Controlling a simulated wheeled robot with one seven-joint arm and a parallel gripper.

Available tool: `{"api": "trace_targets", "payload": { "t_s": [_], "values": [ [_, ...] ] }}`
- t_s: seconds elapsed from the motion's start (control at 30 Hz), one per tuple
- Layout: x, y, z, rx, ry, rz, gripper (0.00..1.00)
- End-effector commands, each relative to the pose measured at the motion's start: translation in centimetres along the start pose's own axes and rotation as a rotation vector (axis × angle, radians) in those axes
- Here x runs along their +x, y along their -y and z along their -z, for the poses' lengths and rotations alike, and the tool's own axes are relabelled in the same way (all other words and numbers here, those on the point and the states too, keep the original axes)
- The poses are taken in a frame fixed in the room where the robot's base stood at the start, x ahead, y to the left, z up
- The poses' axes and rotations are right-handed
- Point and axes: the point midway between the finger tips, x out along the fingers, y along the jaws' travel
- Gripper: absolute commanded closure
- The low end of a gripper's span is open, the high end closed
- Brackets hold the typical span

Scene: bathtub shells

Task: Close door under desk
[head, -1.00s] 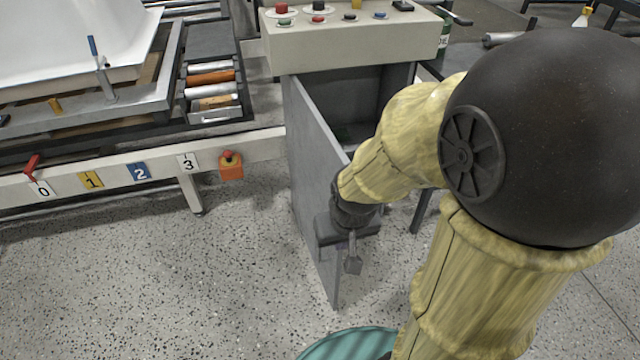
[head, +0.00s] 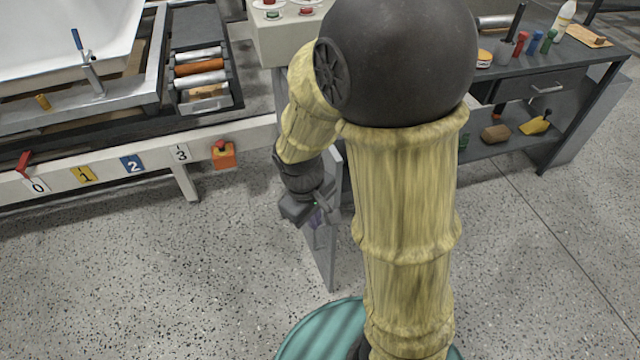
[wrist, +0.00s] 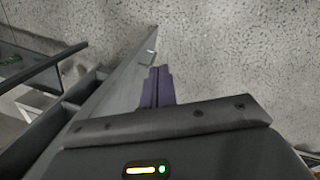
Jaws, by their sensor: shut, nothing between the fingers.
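The grey door (head: 322,262) under the control desk (head: 284,38) stands open, swung out toward me. Most of it is hidden behind my arm in the head view; its lower part and a strip of its upper edge show. In the wrist view the door (wrist: 118,92) runs as a slanting panel left of the fingers. My gripper (head: 316,222) is shut and empty, on the door's left, outer side in the head view, close to its free end. In the wrist view its dark fingers (wrist: 157,88) are right beside the panel; I cannot tell whether they touch it.
A conveyor frame (head: 120,160) with number tags and an orange stop-button box (head: 223,155) is at the left. A dark workbench (head: 530,80) with a drawer and shelf is at the right. Speckled floor left of the door is clear.

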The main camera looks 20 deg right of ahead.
Motion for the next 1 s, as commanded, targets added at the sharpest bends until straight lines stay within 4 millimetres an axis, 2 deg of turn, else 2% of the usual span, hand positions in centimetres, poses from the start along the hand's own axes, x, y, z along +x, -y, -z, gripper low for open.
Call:
{"api": "trace_targets", "payload": {
  "t_s": [0.03,0.3,0.5,0.67,1.0],
  "values": [
    [-1.5,0.4,0.8,-0.114,0.054,-0.02,1.0],
    [-4.4,1.9,4.7,-0.695,0.354,-0.186,1.0],
    [-6.5,3.0,7.4,-0.999,0.546,-0.326,1.0],
    [-6.9,3.3,8.2,-1.073,0.601,-0.367,1.0],
    [-6.6,3.2,8.1,-1.071,0.599,-0.366,1.0]
  ]
}}
